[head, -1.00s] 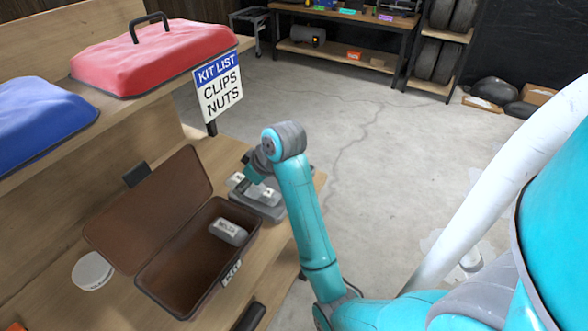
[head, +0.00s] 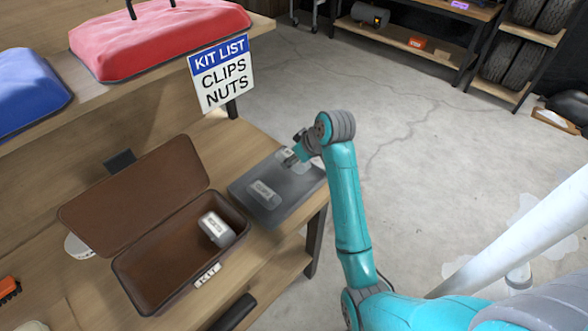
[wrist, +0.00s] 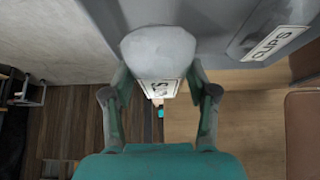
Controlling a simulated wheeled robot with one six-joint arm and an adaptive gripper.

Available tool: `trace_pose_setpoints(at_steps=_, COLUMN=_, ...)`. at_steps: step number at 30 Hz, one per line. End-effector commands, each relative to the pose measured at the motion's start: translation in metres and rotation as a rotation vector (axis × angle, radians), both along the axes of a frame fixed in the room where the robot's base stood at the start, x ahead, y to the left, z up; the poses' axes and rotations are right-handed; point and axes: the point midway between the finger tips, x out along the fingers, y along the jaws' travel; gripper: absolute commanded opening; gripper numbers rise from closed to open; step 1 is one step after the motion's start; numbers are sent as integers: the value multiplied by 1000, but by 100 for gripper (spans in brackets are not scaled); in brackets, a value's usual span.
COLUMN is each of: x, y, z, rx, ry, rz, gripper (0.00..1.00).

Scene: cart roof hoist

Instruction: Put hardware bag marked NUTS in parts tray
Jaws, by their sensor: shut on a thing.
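The grey tray (head: 240,188) sits on the bench right of the open brown case. A grey bag marked CLIPS (head: 264,193) lies in its front left part; it also shows in the wrist view (wrist: 270,42). My gripper (head: 291,156) is at the tray's far right part. In the wrist view my gripper (wrist: 160,82) is shut on a pale grey bag (wrist: 158,48). Its white label is cut off; only its last letters, apparently TS, show. The held bag is over the tray; I cannot tell if it touches the floor of it.
The open brown case (head: 150,285) holds another grey bag (head: 216,229) whose label is too small to read surely. A KIT LIST sign (head: 222,73) naming CLIPS and NUTS stands behind. Red (head: 160,38) and blue (head: 28,92) bundles lie on the upper shelf.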

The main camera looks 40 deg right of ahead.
Motion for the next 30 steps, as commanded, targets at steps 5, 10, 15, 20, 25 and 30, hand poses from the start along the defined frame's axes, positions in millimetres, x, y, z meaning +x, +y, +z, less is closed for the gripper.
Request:
trace_pose_setpoints(at_steps=5, x=0, y=0, z=-11, rx=0, ry=0, rz=0, gripper=20)
trace_pose_setpoints(at_steps=10, x=0, y=0, z=-32, rx=1, ry=2, rz=0, gripper=20)
trace_pose_setpoints(at_steps=15, x=0, y=0, z=-44, rx=-1, ry=-1, rz=1, gripper=20)
trace_pose_setpoints(at_steps=20, x=0, y=0, z=-44, rx=-1, ry=-1, rz=1, gripper=20)
trace_pose_setpoints(at_steps=25, x=0, y=0, z=-47, rx=0, ry=-1, rz=0, gripper=20)
trace_pose_setpoints(at_steps=30, x=0, y=0, z=-47, rx=0, ry=-1, rz=0, gripper=83)
